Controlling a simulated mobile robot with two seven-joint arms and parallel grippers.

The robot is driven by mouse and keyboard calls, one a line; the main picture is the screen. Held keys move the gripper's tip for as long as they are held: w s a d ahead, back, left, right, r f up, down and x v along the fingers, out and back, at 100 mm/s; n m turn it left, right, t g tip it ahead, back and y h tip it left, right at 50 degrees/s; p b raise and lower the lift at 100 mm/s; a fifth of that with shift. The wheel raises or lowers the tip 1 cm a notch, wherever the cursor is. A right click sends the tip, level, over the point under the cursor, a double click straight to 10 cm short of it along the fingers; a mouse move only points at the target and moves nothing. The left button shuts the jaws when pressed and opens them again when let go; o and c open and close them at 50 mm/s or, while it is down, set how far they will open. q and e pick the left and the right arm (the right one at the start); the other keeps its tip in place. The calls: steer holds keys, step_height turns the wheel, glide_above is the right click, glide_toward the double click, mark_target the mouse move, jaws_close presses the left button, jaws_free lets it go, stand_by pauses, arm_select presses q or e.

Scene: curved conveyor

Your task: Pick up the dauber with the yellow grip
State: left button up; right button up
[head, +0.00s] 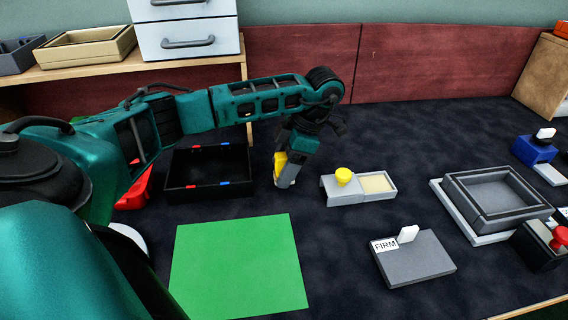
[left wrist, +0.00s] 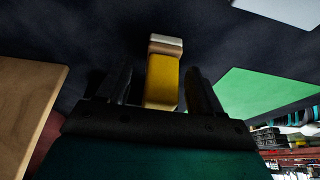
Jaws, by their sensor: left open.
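The dauber with the yellow grip (head: 280,164) stands on the dark table, right of the black tray, partly hidden by my left gripper in the head view. In the left wrist view the dauber (left wrist: 162,80) shows a yellow body with a pale end. My left gripper (head: 289,172) is over the dauber. In the left wrist view my left gripper (left wrist: 157,88) is open, with one finger on each side of the yellow grip and dark gaps between. I cannot tell whether either finger touches it. My right gripper is not in view.
A black tray (head: 210,195) with red and blue marks lies left of the dauber. A green sheet (head: 240,262) lies in front. A grey box with a yellow knob (head: 343,177) stands to the right. A grey FIRM block (head: 420,262) and a grey square tray (head: 458,214) lie farther right.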

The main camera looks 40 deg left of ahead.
mark_target(284, 154)
arm_select(q)
steer(key=shift+c, duration=0.5)
steer(key=c, duration=1)
step_height(284, 154, up, 9)
steer(key=p, duration=0.4)
steer(key=shift+r, duration=0.15)
steer(key=shift+r+p, duration=0.35)
steer(key=shift+r, duration=0.05)
